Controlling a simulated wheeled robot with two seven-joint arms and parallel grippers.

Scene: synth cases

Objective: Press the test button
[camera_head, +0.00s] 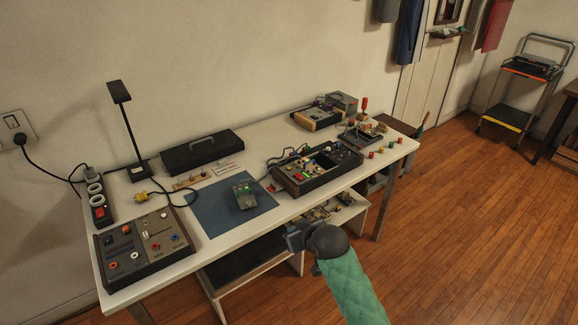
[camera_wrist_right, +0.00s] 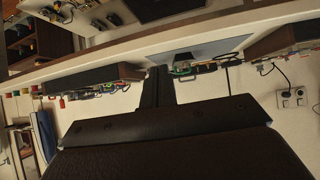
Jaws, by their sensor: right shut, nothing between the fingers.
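A small grey-green box (camera_head: 246,199) with a green spot on its top rests on the blue mat (camera_head: 217,212) on the white table. I cannot tell for sure which control is the test button. My right gripper (camera_head: 291,237) is in front of the table's front edge, to the right of and nearer than the mat, touching nothing that I can see. Its shut, empty fingers show in the right wrist view (camera_wrist_right: 157,84). My left gripper is in neither view.
A dark control panel (camera_head: 125,275) with knobs and sockets stands at the table's left end. An open case with coloured parts (camera_head: 297,187) is right of the mat. A lamp (camera_head: 126,125) and a closed black case (camera_head: 192,157) stand behind. Cables cross the left side.

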